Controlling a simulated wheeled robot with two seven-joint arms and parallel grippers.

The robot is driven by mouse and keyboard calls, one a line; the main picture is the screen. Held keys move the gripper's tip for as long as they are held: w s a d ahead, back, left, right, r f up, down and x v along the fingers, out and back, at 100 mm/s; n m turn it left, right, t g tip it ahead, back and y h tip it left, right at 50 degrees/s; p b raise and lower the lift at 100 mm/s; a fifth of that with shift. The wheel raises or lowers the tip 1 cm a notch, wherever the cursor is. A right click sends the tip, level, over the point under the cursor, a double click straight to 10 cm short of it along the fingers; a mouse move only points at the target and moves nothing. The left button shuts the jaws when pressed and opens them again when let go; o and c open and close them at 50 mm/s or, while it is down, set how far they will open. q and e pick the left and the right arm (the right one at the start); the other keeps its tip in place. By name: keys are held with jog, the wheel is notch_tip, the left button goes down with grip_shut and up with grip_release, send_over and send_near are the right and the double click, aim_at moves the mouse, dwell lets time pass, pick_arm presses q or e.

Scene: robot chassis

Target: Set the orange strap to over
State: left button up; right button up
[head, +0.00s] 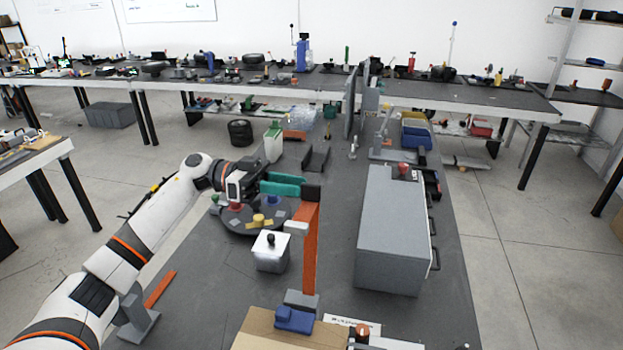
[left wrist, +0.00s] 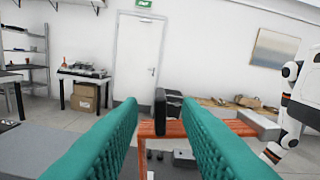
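The orange strap (head: 310,250) stands upright in the head view, rising from a grey base (head: 302,299) near a blue block (head: 294,319). A black end piece (head: 311,191) sits at its top, and a light grey piece sticks out to the left below it. My left gripper (head: 302,185) has teal fingers pointing right at the black end. In the left wrist view the fingers (left wrist: 160,103) are apart, with the black end piece (left wrist: 168,110) showing between their tips and orange parts (left wrist: 170,129) behind it. I cannot tell whether the fingers touch it. My right gripper is not in view.
A round dark tray (head: 235,222) with coloured knobs lies under my left gripper. A small grey box with a black knob (head: 271,252) stands left of the strap. A large grey drawer cabinet (head: 388,235) stands to the right, with clear bench between it and the strap.

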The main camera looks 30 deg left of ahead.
aim_at(311, 184)
pick_arm(q)
jog(key=shift+p+x, duration=0.6)
jog(key=shift+x, duration=1.8)
grip_shut()
